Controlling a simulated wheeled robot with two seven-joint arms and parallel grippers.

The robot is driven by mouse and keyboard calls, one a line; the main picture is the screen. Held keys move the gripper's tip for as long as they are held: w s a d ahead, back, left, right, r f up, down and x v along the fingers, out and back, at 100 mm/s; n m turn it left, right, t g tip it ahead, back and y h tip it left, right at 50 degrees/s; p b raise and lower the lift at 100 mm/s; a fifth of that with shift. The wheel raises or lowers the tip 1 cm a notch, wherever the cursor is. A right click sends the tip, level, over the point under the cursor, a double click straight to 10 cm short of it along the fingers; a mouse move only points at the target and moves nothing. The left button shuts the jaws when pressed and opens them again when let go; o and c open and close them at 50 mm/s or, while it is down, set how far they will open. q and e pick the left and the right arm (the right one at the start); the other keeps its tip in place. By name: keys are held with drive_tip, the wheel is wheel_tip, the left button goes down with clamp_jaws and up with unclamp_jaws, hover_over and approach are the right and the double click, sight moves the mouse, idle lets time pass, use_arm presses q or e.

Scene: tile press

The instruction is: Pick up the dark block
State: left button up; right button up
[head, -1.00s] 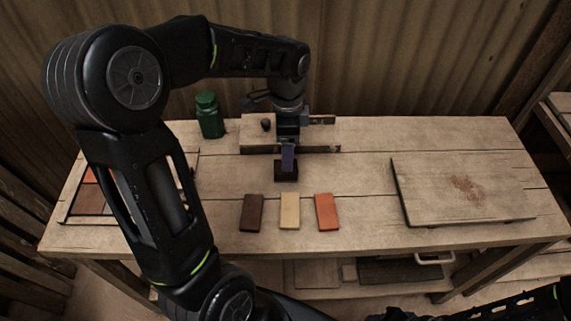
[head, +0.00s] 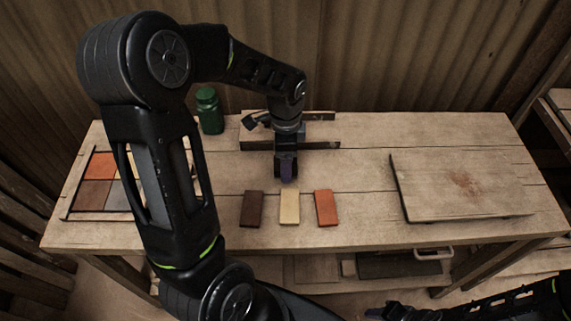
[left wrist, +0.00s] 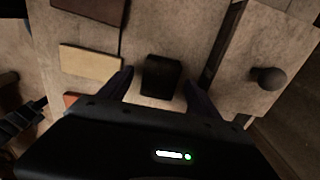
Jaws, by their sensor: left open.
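The dark block (left wrist: 161,75) is a small black block on the tabletop, seen in the left wrist view between the two fingers of my left gripper (left wrist: 159,80). The fingers are apart, one on each side of it, with visible gaps. In the head view my left gripper (head: 287,178) is low over the table behind the row of tiles and hides most or all of the block. Part of my right arm shows at the bottom right of the head view, and its jaws are too dark to read.
Brown (head: 252,208), cream (head: 289,207) and orange (head: 326,208) tiles lie in front of the gripper. A wooden board (head: 455,187) lies right. A green bottle (head: 210,112) stands back left. A tile tray (head: 72,187) is at the left.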

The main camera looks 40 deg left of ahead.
use_arm(q)
drive_tip(key=shift+f, duration=0.8)
drive_tip(key=c, duration=1.5)
drive_tip(key=shift+o, duration=0.2)
drive_tip(key=shift+r, duration=0.15)
wheel_tip(320, 180, up, 10)
drive_tip(key=shift+f, duration=0.1)
